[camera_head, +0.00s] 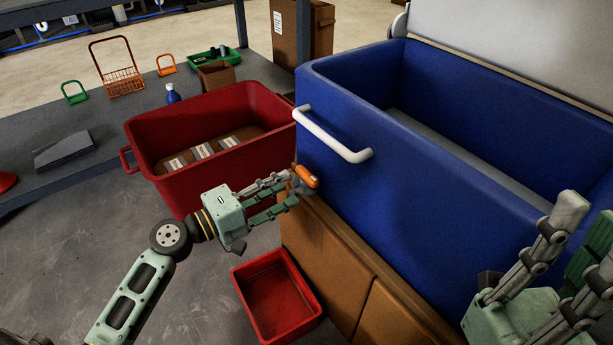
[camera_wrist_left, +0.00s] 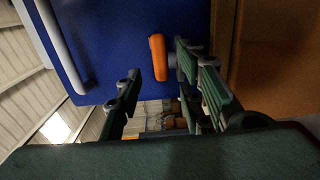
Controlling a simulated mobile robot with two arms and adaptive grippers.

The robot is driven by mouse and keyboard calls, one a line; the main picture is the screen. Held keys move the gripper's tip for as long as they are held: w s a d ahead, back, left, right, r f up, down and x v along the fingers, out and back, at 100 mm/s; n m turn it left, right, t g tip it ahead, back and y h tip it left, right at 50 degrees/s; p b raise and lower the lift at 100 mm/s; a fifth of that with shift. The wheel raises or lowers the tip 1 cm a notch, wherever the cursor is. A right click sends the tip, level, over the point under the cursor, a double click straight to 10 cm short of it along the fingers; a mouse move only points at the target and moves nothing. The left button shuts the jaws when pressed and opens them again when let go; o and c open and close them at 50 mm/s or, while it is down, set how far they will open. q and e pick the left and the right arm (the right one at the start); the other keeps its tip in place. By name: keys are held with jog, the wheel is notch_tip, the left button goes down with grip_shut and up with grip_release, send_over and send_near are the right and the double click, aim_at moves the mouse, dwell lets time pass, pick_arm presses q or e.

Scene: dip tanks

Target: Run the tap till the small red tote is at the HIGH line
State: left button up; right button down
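The small red tote (camera_head: 276,297) stands on the floor below the blue tank (camera_head: 400,185). Its inside looks red and bare; I cannot make out a HIGH line or any water. The tap's orange handle (camera_head: 306,176) sticks out from the tank's lower near corner, and it also shows in the left wrist view (camera_wrist_left: 158,57). My left gripper (camera_head: 288,189) is at the tap, its fingers apart and the handle in front of the gap between them. I cannot tell whether they touch it. My right gripper (camera_head: 588,232) is open and empty beside the tank's right part.
A large red tote (camera_head: 180,192) with brown packages stands left of the tank. A white rail (camera_head: 330,138) juts from the tank's side above the tap. Brown cabinets (camera_head: 335,265) are under the tank. A grey bench (camera_head: 60,110) holds baskets and a blue bottle (camera_head: 172,94).

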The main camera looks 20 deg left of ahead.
aim_at(302, 177)
pick_arm(q)
jog(key=x, duration=0.5)
jog(key=shift+w+d, duration=0.2)
jog(key=shift+w, duration=0.1)
jog(key=shift+c, duration=0.6)
grip_shut()
